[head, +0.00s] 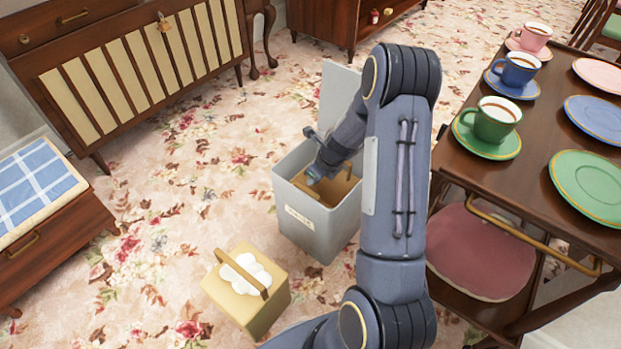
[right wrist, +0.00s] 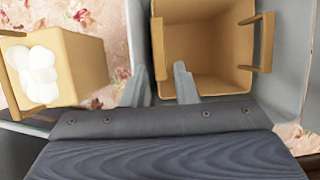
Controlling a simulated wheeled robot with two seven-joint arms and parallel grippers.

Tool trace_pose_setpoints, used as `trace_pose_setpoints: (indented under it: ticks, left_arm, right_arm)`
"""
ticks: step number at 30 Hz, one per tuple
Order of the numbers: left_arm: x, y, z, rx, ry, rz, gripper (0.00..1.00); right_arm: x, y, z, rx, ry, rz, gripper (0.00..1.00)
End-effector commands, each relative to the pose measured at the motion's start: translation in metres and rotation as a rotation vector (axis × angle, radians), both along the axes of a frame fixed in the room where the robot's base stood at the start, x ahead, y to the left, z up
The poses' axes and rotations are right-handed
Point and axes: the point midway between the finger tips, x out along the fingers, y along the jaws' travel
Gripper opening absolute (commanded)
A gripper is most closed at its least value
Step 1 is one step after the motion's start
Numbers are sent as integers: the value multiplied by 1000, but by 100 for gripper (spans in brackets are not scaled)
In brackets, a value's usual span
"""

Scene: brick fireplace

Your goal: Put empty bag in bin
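The empty tan bag (head: 335,191) sits inside the grey bin (head: 304,222), whose lid (head: 338,92) stands open. In the right wrist view the bag (right wrist: 209,48) opens toward the camera and shows a bare inside with a handle on each side. My right gripper (head: 318,172) is at the bin's mouth. In the right wrist view its fingers (right wrist: 162,86) are apart, on either side of the bag's left wall near one handle. Whether a finger touches the bag I cannot tell. My left gripper is not in view.
A second tan bag (head: 261,312) filled with white round things stands on the floor left of the bin. A wooden table (head: 535,135) with cups and plates is at right, a pink-seated stool (head: 478,252) under it. Flowered carpet (head: 170,215) is clear at left.

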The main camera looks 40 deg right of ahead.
Motion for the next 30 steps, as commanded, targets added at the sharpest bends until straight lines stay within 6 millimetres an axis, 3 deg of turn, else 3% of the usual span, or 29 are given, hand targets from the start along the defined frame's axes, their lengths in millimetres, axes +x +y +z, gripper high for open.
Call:
trace_pose_setpoints:
  ticks: [3,9,13,17,21,25,30]
  left_arm:
    - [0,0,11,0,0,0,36]
    - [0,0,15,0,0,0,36]
    - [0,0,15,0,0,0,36]
    - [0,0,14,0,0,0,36]
    - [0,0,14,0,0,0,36]
    - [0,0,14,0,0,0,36]
    - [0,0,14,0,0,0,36]
  right_arm:
    - [-8,-2,22,-1,0,0,27]
    - [-14,-1,38,-2,-5,16,27]
    - [-17,14,69,-29,-52,163,27]
    - [-31,48,127,-105,-150,484,27]
    - [-65,92,186,-242,-278,904,27]
    - [-108,128,226,-407,-391,1291,27]
    - [-172,166,254,-670,-512,1780,27]
